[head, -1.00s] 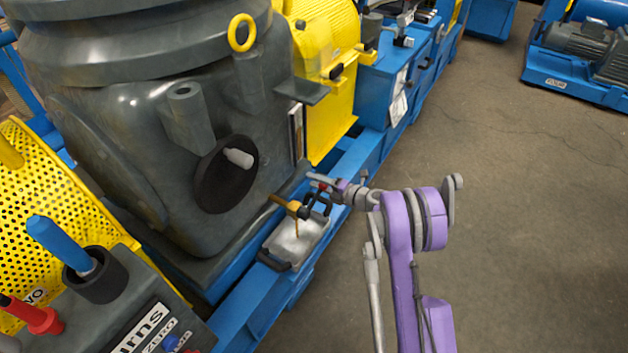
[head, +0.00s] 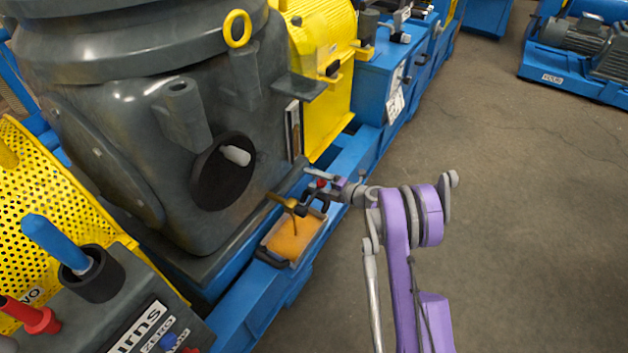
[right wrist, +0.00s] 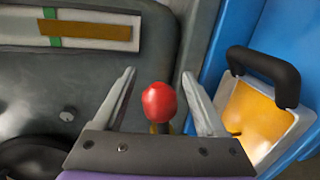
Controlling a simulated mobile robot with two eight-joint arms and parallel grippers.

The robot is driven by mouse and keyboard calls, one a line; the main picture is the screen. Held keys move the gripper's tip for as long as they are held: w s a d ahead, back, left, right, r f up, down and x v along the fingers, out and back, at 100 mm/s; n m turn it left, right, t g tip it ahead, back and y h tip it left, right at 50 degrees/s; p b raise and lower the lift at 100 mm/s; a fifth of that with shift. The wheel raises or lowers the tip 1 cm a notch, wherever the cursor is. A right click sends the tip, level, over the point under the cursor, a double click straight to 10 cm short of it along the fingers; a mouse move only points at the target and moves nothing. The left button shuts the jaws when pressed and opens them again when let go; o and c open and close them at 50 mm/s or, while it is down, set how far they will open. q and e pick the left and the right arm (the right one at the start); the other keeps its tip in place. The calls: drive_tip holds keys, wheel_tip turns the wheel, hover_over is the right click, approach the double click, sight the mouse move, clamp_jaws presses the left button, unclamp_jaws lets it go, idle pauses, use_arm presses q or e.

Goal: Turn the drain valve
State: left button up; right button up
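The drain valve is a brass tap (head: 287,203) low on the grey gearbox housing, with a red ball knob (right wrist: 159,102) on its lever. A thin dark stream runs from the tap into a metal tray (head: 266,259) below, which holds amber oil (head: 292,238). My right gripper (head: 318,186) is at the knob. In the right wrist view its fingers stand apart, one on each side of the red knob, with visible gaps. The knob's stem is partly hidden by the gripper's palm. My left gripper is not in view.
The tray's black handle (right wrist: 265,72) is right of the gripper in the wrist view. The blue base frame (head: 345,160) runs beside the housing. A control box with a blue lever (head: 55,240) stands at lower left. The floor (head: 500,230) at right is clear.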

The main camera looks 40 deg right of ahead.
drive_tip(key=p+v, duration=0.2)
drive_tip(key=v, duration=0.8)
drive_tip(key=shift+s, duration=0.4)
drive_tip(key=shift+d, duration=0.1)
